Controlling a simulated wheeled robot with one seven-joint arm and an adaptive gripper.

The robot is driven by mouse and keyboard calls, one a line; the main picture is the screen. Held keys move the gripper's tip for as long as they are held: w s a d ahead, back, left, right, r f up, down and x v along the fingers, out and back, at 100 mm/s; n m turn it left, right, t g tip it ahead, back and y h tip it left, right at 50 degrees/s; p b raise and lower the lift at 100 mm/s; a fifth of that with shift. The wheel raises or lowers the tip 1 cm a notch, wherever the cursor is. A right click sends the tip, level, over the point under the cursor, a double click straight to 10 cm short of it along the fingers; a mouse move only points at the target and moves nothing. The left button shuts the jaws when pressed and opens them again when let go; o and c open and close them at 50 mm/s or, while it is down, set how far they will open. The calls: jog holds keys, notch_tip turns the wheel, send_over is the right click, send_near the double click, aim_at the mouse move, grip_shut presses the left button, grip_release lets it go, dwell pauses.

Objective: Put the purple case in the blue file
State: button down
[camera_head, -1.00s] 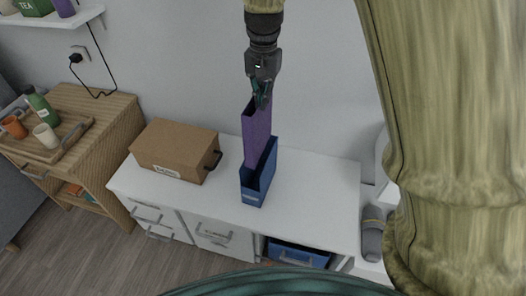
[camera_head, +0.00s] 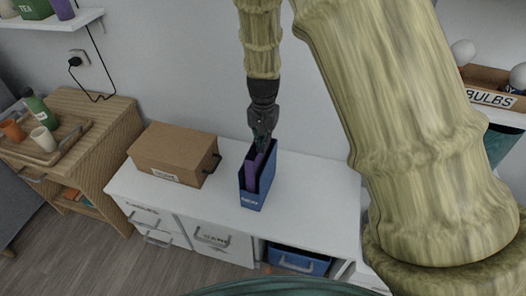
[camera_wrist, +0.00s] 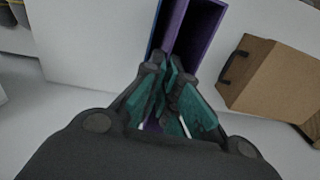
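The blue file (camera_head: 254,200) stands upright on the white desk in the head view. The purple case (camera_head: 251,177) stands inside it, with its lower part hidden by the file's front wall. My gripper (camera_head: 261,146) is just above the file's opening, at the top of the case. In the wrist view, the fingertips (camera_wrist: 168,75) are close together at the near edge of the purple case (camera_wrist: 198,32), which lies alongside the blue file's wall (camera_wrist: 157,36). The fingers appear closed on the case's edge, though the contact is partly hidden.
A brown cardboard box (camera_head: 172,153) with a dark handle stands left of the file on the white desk (camera_head: 310,200). The desk to the right of the file is clear. A wooden side table with a tray (camera_head: 45,150) is at the far left.

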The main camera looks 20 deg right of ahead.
jog(key=shift+f, duration=2.2)
jog(key=c, duration=1.6)
grip_release()
jog(key=shift+c, duration=0.2)
notch_tip(320, 180, up, 12)
jog(key=shift+r+p, duration=0.15)
jog(key=shift+p, duration=0.3)
